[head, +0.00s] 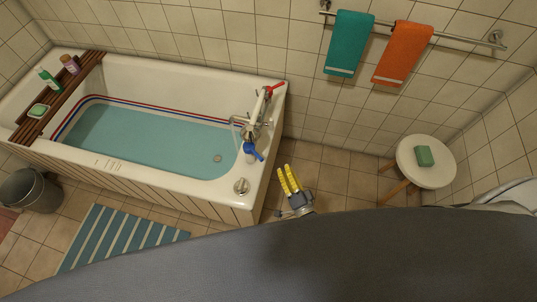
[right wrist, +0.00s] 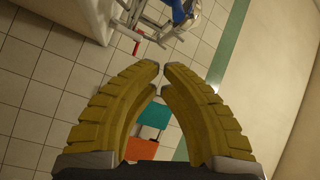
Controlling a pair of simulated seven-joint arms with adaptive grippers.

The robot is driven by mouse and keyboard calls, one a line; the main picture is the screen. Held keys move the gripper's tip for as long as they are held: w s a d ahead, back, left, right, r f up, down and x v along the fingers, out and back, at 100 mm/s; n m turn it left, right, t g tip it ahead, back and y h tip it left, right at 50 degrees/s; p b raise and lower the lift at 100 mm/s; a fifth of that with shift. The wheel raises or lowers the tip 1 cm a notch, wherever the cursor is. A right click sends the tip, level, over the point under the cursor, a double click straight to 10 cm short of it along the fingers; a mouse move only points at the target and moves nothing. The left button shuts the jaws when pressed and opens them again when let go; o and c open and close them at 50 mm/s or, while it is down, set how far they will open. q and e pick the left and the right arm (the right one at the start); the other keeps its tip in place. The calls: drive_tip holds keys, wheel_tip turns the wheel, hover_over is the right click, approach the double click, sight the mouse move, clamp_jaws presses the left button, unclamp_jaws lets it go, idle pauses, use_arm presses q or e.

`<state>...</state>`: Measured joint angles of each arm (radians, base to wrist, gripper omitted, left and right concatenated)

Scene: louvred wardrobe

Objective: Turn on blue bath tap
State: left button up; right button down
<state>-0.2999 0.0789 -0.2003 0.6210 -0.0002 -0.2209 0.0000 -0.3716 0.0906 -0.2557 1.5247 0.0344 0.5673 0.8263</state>
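The blue bath tap handle (head: 253,151) sits on the mixer at the right end of the bath. It also shows in the right wrist view (right wrist: 182,10), at the top edge and partly cut off. My right gripper (head: 285,168) is to the right of and slightly below the blue handle, outside the bath rim and apart from it. Its yellow fingers are drawn together, with their tips (right wrist: 161,68) almost meeting and nothing between them. My left gripper is not in view.
The red tap handle (head: 273,89) is at the mixer's far end. The bath (head: 270,140) holds water, and a round knob (head: 241,186) sits on its near corner. A round stool (head: 440,175) carries green soap at the right. Teal and orange towels (head: 403,52) hang behind.

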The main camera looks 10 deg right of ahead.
sight(254, 153)
drive_tip(key=w+a+m, duration=0.1)
drive_tip(key=w+m, duration=0.2)
drive_tip(key=w, duration=0.7)
drive_tip(key=shift+h, duration=0.3)
drive_tip(key=shift+s+a, duration=0.5)
drive_tip(key=shift+a, duration=0.4)
drive_tip(key=shift+s+a, duration=0.5)
drive_tip(key=shift+a, duration=0.4)
drive_tip(key=shift+s+a, duration=0.45)
drive_tip(key=shift+a, duration=0.15)
